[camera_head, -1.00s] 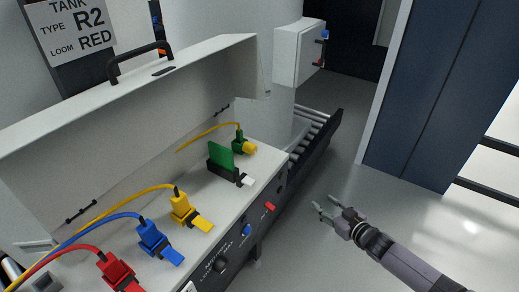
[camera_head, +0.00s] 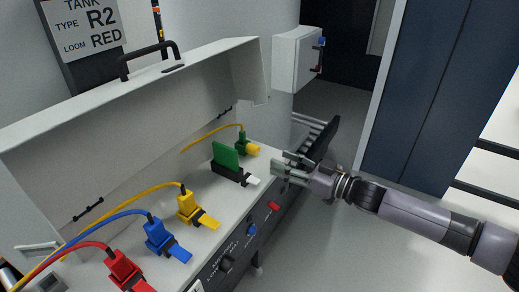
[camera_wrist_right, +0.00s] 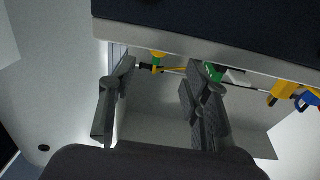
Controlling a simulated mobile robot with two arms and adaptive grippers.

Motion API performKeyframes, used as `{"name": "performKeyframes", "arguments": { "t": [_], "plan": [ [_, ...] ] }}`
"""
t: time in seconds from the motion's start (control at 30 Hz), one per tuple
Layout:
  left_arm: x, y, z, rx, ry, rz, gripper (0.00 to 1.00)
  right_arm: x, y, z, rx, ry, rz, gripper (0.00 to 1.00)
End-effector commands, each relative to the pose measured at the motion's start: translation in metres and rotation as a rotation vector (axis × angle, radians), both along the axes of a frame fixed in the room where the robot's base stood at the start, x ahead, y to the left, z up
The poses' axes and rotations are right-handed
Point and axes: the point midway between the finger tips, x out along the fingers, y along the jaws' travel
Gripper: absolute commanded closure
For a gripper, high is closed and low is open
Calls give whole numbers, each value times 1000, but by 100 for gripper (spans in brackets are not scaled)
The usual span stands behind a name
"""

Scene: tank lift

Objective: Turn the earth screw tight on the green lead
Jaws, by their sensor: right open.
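The earth screw (camera_head: 253,149) is a yellow knob beside a green terminal block (camera_head: 242,143) at the far right end of the open box. A yellow-green lead (camera_head: 213,131) runs into the block from the left. My right gripper (camera_head: 281,167) is open and empty, just right of the box edge and close to the knob, apart from it. In the right wrist view the knob (camera_wrist_right: 156,59) shows beyond the box rim, between the open fingers (camera_wrist_right: 155,105). How the lead sits under the screw is too small to tell. My left gripper is out of view.
A green card in a black holder (camera_head: 226,158) with a white tab stands near the knob. Yellow (camera_head: 186,206), blue (camera_head: 158,236) and red (camera_head: 122,268) plugs with leads line the box. The front panel (camera_head: 237,246) has switches. Floor to the right is clear.

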Motion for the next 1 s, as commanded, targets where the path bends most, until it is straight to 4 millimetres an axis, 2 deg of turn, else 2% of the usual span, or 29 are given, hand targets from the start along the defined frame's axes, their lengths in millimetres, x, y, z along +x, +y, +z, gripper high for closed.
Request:
{"name": "performKeyframes", "arguments": {
  "t": [0.03, 0.2, 0.4, 0.83, 1.0],
  "plan": [
    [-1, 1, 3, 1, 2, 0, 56, 8, 11, 3, 2, -2, 2, 56],
    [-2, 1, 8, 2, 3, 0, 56, 29, 38, 2, 1, -2, 1, 56],
    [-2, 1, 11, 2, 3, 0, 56, 46, 58, 1, 0, -2, 0, 56],
    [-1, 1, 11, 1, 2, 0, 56, 51, 66, 0, -1, -1, -1, 56],
    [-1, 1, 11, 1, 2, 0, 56, 51, 65, 0, -1, -1, -1, 67]
  ]
}}
